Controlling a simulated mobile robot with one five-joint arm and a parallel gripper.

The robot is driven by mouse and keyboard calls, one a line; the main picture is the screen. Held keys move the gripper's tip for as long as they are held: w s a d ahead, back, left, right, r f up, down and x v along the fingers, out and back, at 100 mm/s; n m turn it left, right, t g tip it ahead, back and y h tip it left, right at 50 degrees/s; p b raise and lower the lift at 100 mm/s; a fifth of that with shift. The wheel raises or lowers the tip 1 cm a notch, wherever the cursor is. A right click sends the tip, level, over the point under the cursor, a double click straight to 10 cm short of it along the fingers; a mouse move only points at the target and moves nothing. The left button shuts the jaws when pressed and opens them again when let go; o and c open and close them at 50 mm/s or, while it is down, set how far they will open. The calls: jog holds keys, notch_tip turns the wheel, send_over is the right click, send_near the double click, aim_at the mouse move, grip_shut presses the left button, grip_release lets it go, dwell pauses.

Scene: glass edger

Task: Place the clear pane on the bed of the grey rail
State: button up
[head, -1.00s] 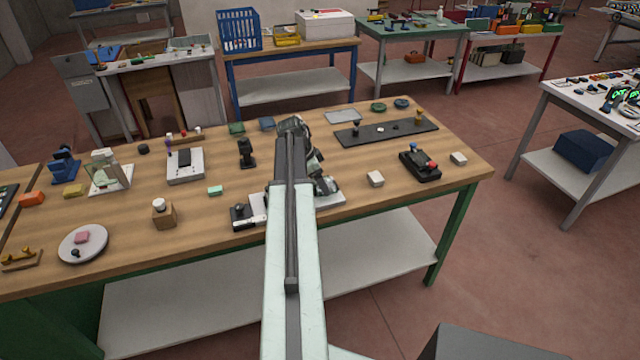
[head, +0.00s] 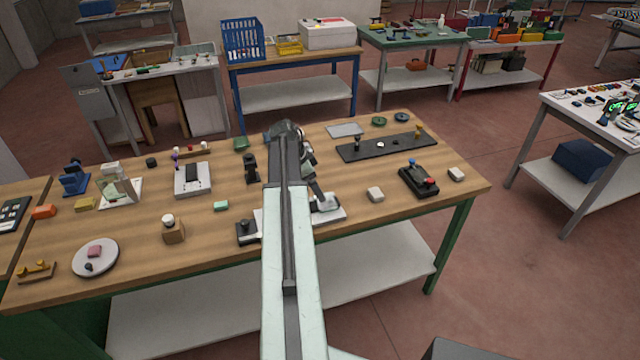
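A thin pale flat sheet (head: 345,130), which looks like the clear pane, lies on the wooden bench towards the back. A long dark grey rail-like plate (head: 372,151) with small knobs and a white piece on it lies just in front of the sheet. My gripper (head: 325,204) is low over a whitish flat plate (head: 336,216) in the middle of the bench, left of and nearer than the rail. My arm hides part of that plate. The fingers are too small and blurred to tell whether they are open, or whether they touch or hold anything.
A black device with red and blue knobs (head: 418,181) and white blocks (head: 375,194) (head: 456,174) stand to the right. A black post (head: 251,168), a white-topped device (head: 192,180) and a round plate (head: 95,258) stand to the left. The bench's front right has free room.

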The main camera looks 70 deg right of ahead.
jog(key=p+v, duration=0.2)
jog(key=v, duration=0.2)
jog(key=shift+r+p, duration=0.3)
jog(key=w+a+f+n+t, duration=0.1)
jog(key=w+a+n, duration=0.6)
jog(key=w+a, duration=0.65)
jog(key=w+a+n+t, duration=0.2)
jog(key=w+a+n, duration=0.5)
jog(key=w+a, duration=0.65)
jog(key=a+n+y, duration=0.2)
jog(key=a+n, duration=1.2)
jog(key=a, duration=2.3)
jog(key=shift+w+a+f+y, duration=0.25)
jog(key=shift+w+f+y, duration=0.15)
jog(key=shift+w+f, duration=0.05)
